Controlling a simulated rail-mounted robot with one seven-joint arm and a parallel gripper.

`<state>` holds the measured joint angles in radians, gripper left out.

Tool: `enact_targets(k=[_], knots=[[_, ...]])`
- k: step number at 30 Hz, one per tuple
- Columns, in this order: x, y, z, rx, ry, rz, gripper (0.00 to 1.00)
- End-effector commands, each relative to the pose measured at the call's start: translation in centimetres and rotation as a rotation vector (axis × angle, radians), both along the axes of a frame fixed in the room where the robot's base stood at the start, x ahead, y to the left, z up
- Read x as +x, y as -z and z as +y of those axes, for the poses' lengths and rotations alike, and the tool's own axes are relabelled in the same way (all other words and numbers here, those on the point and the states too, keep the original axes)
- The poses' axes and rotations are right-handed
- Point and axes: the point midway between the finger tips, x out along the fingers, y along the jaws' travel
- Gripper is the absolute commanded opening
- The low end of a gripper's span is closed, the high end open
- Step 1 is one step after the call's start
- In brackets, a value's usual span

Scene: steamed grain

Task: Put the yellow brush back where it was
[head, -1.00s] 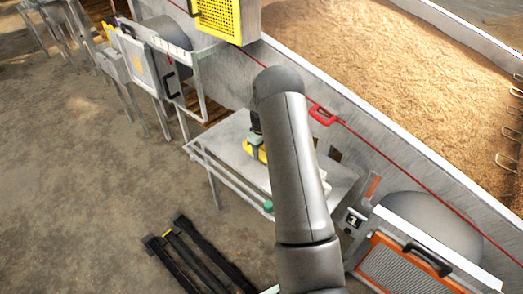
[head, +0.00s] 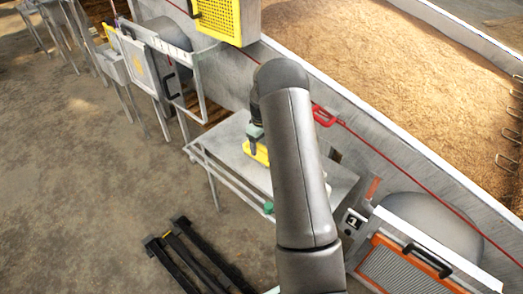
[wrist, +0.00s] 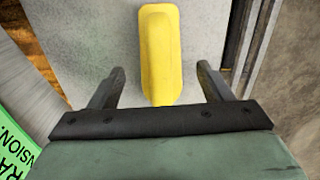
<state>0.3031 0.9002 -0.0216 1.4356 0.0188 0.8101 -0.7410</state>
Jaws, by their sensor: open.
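The yellow brush (wrist: 160,50) lies on a grey metal table (head: 232,133). In the wrist view it points away from my gripper, with its near end between the two fingers. In the head view only part of the brush (head: 258,153) shows beside my arm. My gripper (wrist: 160,88) is open, with a finger apart from the brush on each side. In the head view my gripper (head: 256,140) is over the table, partly hidden by my arm.
A long trough of grain (head: 420,60) runs behind the table, with a red handle (head: 323,116) on a red line along its wall. An orange-framed panel (head: 405,268) stands at the right. A black rack (head: 190,255) lies on the floor. A yellow perforated box (head: 222,18) is above.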

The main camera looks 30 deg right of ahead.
Motion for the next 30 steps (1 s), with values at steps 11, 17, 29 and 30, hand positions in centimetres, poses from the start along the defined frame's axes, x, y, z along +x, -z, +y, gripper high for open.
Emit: enact_targets(k=[11, 17, 29, 30], knots=[[0.1, -6.7, 0.0, -0.001, 0.000, -0.001, 0.72], [-1.1, -9.6, 1.6, -0.001, 0.018, -0.005, 0.72], [-20.5, -21.0, 14.8, 0.000, 0.250, -0.014, 0.72], [-22.9, -21.3, 15.7, 0.001, 0.276, -0.014, 0.72]])
